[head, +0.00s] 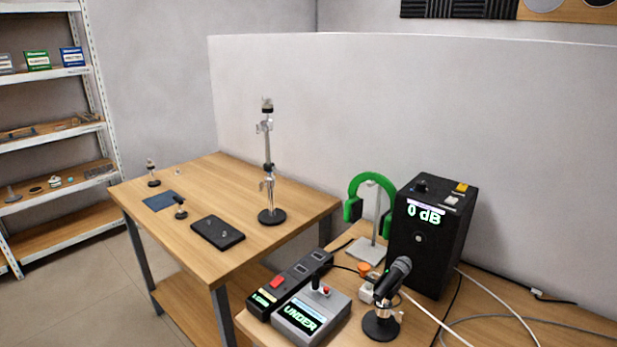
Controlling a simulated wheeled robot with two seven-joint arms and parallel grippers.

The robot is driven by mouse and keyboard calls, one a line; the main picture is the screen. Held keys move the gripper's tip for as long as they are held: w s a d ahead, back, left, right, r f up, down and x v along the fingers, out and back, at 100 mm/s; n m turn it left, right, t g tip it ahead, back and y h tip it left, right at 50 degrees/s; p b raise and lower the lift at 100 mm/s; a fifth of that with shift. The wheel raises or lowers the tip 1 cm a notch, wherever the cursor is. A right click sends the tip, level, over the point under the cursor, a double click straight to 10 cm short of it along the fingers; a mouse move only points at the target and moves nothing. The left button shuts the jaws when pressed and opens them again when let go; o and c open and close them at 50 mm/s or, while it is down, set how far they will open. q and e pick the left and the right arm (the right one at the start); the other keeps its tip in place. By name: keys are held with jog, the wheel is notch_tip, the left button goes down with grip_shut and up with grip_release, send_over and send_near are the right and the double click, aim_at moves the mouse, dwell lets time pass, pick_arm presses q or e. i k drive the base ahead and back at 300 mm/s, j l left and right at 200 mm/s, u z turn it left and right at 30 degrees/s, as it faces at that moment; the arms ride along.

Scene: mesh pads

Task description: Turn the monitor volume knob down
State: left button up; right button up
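The monitor (432,255) is a tall black box at the right, standing on the nearer wooden table. Its display (424,213) reads "0 dB" in green. A small dark knob (421,188) sits on its top at the left. A yellow button (460,187) and a white button (451,199) are on the top to the right of the knob. It is too small to tell which way the knob points. Neither of my grippers is in view.
A microphone on a stand (391,285) stands in front of the monitor. Green headphones (372,190) hang on a stand to its left. A grey box reading "UNDER" (311,312) and a black power strip (290,284) lie nearer. Cables run to the right.

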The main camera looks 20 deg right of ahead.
aim_at(420, 186)
jog(key=z, duration=1.45)
jog(key=i+j, duration=0.1)
jog(key=j, duration=0.75)
jog(key=i+j, duration=0.15)
jog(key=j, duration=0.3)
